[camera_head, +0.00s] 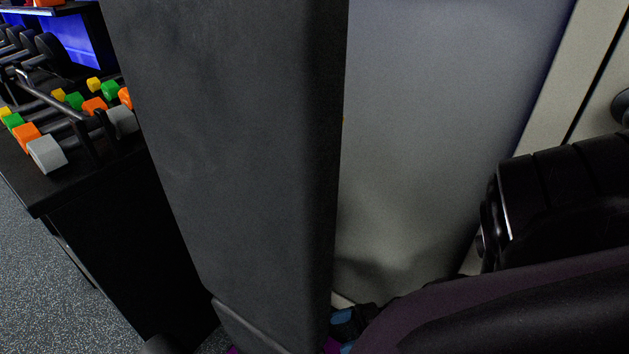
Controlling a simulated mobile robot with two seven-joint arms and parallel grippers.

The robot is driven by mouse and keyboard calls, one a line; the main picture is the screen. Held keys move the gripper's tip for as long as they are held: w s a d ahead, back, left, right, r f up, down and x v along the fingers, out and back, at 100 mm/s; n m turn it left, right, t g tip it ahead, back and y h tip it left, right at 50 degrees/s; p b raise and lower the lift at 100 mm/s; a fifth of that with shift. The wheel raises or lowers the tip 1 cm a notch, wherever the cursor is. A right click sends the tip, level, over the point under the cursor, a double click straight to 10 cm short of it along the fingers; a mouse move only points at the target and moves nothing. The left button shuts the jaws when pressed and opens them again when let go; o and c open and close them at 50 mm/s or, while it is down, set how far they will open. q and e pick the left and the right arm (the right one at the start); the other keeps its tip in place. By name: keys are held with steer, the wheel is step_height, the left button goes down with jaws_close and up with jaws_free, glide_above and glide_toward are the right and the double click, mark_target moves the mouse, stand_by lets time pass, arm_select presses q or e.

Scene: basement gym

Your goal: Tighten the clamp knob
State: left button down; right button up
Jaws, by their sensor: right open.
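I cannot make out the clamp knob in this view. My right arm comes in from the lower right as a dark, smooth shape. My right gripper (347,326) shows only in small part at the bottom, by the lower right edge of a large dark upright pad (240,150). It is open, but its fingertips are mostly hidden, and I cannot tell whether it touches anything. My left gripper is not in view.
The pad blocks the middle. A grey panel (430,120) stands behind it. At left, a black stand (110,250) carries dumbbells with grey (47,154), orange, green and yellow ends. Speckled floor (40,290) shows at lower left. A black ribbed shape (570,175) is at right.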

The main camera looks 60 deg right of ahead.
steer(key=s+d+f+n+h, duration=0.1)
steer(key=s+d+n+h, duration=0.15)
steer(key=n, duration=1.75)
steer(key=b+x, duration=0.1)
steer(key=x, duration=0.9)
steer(key=shift+a+y+b, duration=0.3)
steer(key=shift+y+b, duration=0.05)
steer(key=shift+y, duration=0.1)
steer(key=shift+f+g, duration=0.1)
steer(key=shift+g, duration=0.2)
steer(key=shift+c, duration=0.2)
steer(key=c, duration=0.9)
steer(key=shift+n+g+h+p, duration=0.6)
steer(key=shift+n+h+p, duration=0.15)
steer(key=shift+p, duration=0.45)
